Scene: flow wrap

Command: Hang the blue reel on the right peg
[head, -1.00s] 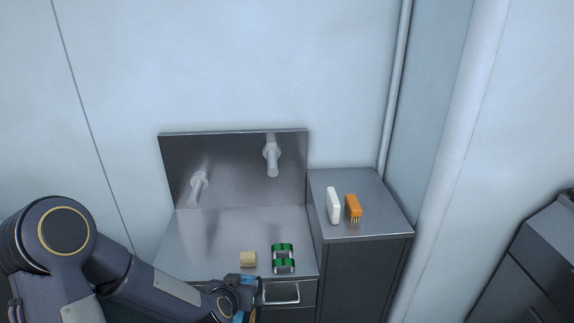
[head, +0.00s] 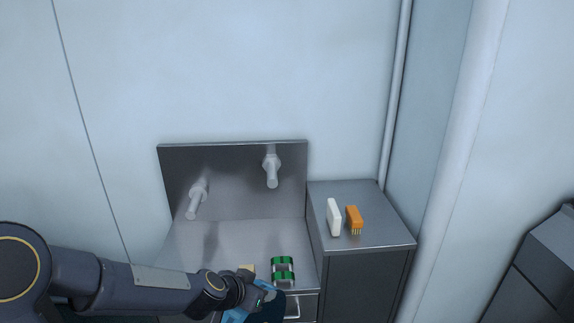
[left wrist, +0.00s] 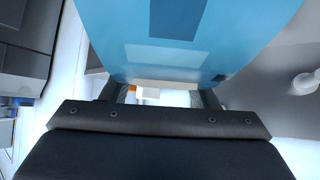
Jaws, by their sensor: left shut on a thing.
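The blue reel (left wrist: 185,45) fills the top of the left wrist view, held in my left gripper. In the head view only part of the blue reel (head: 238,315) shows, low at the front edge of the bench. My left gripper (head: 262,297) is shut on it, and its fingertips are mostly hidden. The right peg (head: 271,170) sticks out bare from the upright metal back panel, above and beyond my left gripper. The left peg (head: 196,199) is also bare and sits lower. My right gripper is out of view.
A green-banded item (head: 283,270) and a tan block (head: 247,269) sit on the metal bench (head: 250,237) near the gripper. A white block (head: 334,217) and an orange brush (head: 354,220) stand on the side cabinet (head: 385,235). A drawer handle (head: 293,308) is at the front.

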